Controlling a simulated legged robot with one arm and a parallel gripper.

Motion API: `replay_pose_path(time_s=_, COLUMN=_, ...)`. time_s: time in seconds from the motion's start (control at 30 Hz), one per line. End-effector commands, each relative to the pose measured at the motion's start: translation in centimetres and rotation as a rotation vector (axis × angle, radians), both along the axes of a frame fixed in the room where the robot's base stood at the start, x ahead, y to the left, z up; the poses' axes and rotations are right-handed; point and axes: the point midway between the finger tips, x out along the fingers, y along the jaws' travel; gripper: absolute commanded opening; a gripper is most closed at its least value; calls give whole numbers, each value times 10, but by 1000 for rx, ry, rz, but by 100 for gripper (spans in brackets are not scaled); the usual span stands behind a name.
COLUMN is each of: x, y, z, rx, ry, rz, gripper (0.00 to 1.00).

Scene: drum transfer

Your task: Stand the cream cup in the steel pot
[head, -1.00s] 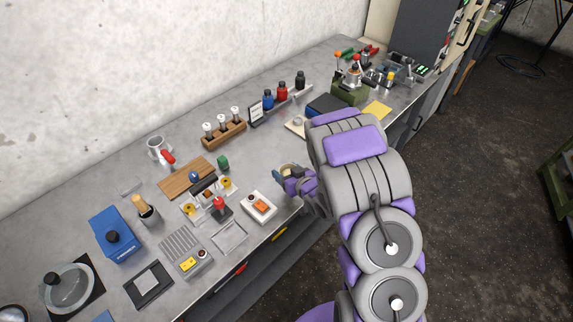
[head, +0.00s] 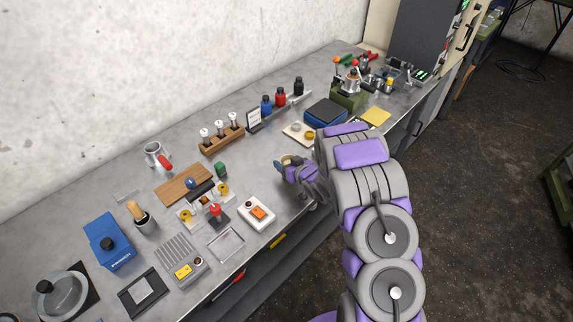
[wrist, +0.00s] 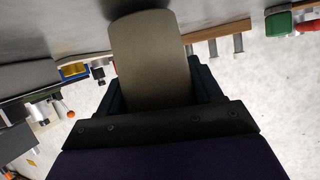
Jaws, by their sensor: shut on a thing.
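My gripper (head: 286,162) is shut on the cream cup (wrist: 147,60), which shows as a smooth beige shape between the dark fingers in the wrist view. In the head view only a small pale part of the cup shows at the fingertips, above the front half of the bench. An open steel pot (head: 153,149) with a red handle stands at the back left near the wall, well left of my gripper. The inside of the pot is too small to make out.
A wooden rack of white-topped vials (head: 222,137), a wooden board (head: 180,186) and a green object (head: 221,169) lie between gripper and pot. A white switch box (head: 256,213) is at the front edge. A pale tile (head: 299,133) lies behind the gripper.

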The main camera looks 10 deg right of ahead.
Motion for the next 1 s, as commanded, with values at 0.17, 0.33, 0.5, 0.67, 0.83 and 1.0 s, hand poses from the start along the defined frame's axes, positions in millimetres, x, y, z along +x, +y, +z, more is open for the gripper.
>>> replay_pose_path(time_s=0.17, x=0, y=1, z=-3, rx=-1, ry=-3, rz=1, gripper=30)
replay_pose_path(time_s=0.33, x=0, y=1, z=-4, rx=-1, ry=-3, rz=1, gripper=67)
replay_pose_path(time_s=0.5, x=0, y=1, z=-3, rx=-1, ry=-3, rz=1, gripper=83)
replay_pose_path(time_s=0.67, x=0, y=1, z=-3, rx=-1, ry=-3, rz=1, gripper=90)
replay_pose_path(time_s=0.83, x=1, y=1, z=-3, rx=-2, ry=-3, rz=1, gripper=90)
replay_pose_path(time_s=1.0, x=-9, y=-4, z=3, rx=-2, ry=-3, rz=0, gripper=90)
